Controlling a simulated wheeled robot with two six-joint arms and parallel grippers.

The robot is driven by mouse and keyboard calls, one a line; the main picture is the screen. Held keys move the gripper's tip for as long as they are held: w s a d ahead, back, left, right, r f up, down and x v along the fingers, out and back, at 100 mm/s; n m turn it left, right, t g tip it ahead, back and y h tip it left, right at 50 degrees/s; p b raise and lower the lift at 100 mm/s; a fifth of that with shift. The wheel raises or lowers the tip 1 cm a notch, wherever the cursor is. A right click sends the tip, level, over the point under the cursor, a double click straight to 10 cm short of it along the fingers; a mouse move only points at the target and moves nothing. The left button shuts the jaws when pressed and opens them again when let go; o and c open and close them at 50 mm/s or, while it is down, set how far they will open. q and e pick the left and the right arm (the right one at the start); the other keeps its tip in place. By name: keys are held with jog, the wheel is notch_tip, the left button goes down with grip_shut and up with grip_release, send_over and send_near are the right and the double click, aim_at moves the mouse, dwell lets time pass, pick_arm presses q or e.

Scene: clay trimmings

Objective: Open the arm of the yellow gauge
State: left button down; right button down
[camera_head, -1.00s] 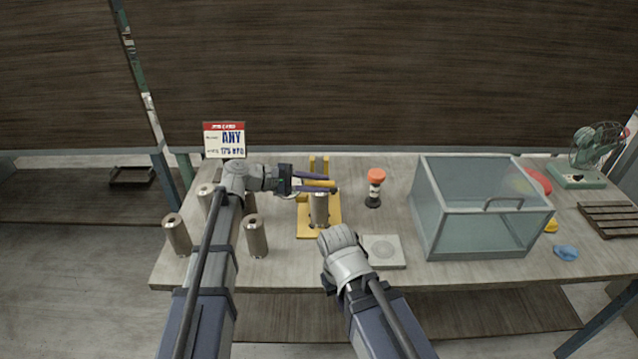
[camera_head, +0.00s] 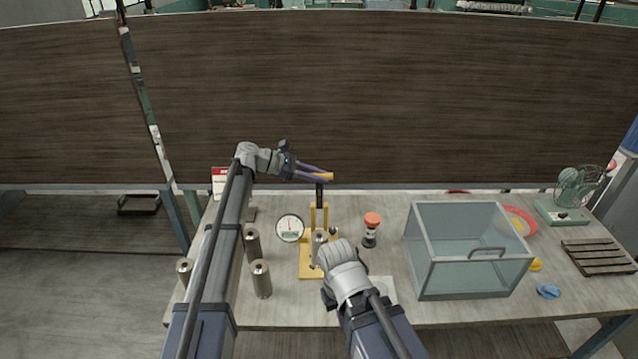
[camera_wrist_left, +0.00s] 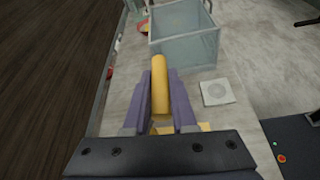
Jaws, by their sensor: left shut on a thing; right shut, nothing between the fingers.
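The yellow gauge (camera_head: 309,270) stands mid-table with two yellow posts. A dark arm (camera_head: 320,195) rises steeply from it, with a yellow handle (camera_head: 327,176) on top. My left gripper (camera_head: 322,174) is shut on that handle, above the posts; in the left wrist view the yellow handle (camera_wrist_left: 159,88) sits between the purple fingers. A metal cylinder (camera_head: 318,246) stands upright in the gauge, partly hidden by my right wrist. A round white dial (camera_head: 290,228) is just left of the posts. My right gripper (camera_head: 329,296) is shut and low in front of the gauge, its fingertips mostly hidden.
Several metal cylinders (camera_head: 261,279) stand left of the gauge, close to my left arm. An orange-topped device (camera_head: 371,229) stands right of it. A clear bin (camera_head: 465,285), a green fan (camera_head: 570,195) and a slatted rack (camera_head: 598,255) are farther right. A grey plate (camera_head: 383,290) lies by my right wrist.

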pick_arm(q)
jog(key=shift+w+r, duration=0.2)
jog(key=shift+w, duration=0.3)
jog(key=shift+w+r, duration=0.15)
jog(key=shift+w, duration=0.35)
jog(key=c, duration=0.7)
grip_release()
jog(key=shift+c, duration=0.2)
jog(key=shift+a+p, duration=0.1)
jog(key=shift+p, duration=0.2)
jog(key=p+v, duration=0.3)
jog(key=v, duration=0.4)
jog(key=shift+a, duration=0.3)
